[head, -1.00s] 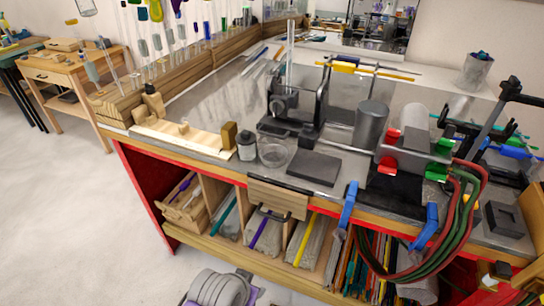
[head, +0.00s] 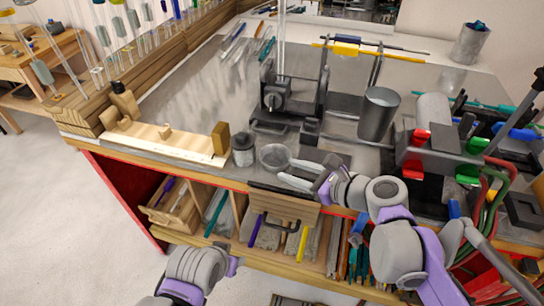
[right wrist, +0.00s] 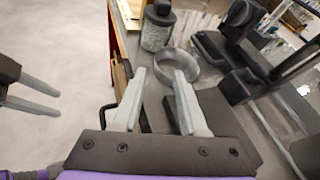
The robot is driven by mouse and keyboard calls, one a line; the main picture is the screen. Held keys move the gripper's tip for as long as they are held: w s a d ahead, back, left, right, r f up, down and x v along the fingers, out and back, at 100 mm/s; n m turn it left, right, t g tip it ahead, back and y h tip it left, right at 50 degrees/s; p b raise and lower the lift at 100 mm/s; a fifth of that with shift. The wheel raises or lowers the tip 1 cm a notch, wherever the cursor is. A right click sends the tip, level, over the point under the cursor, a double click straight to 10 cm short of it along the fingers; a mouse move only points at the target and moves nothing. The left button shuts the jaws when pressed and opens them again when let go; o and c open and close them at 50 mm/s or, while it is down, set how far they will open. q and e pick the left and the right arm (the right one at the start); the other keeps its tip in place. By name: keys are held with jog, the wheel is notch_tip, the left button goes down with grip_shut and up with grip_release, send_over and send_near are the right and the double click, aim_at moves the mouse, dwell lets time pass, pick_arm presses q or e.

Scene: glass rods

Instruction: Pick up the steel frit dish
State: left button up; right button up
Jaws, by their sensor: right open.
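The steel frit dish (head: 273,156) is a small, round, shallow grey dish near the front edge of the bench, beside a dark-capped jar (head: 243,151). It also shows in the right wrist view (right wrist: 183,66), just past my fingertips. My right gripper (head: 289,169) is open and empty, at the dish's right front side. In the right wrist view (right wrist: 160,72), its right finger overlaps the dish's near rim; I cannot tell whether they touch. My left gripper shows at the left of the right wrist view (right wrist: 59,105), its fingers apart and empty, over the floor.
A dark flat block (head: 327,160) lies right of the dish, partly behind my right gripper. A black clamp stand (head: 285,95) and a steel cylinder (head: 378,114) stand behind. A wooden jig (head: 155,138) lies left of the jar. A drawer front (head: 280,207) is below.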

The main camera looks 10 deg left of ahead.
aim_at(262, 162)
jog(key=x, duration=0.8)
jog(key=shift+s+a+f, duration=0.1)
jog(key=shift+a, duration=0.15)
grip_shut()
dwell(1.1)
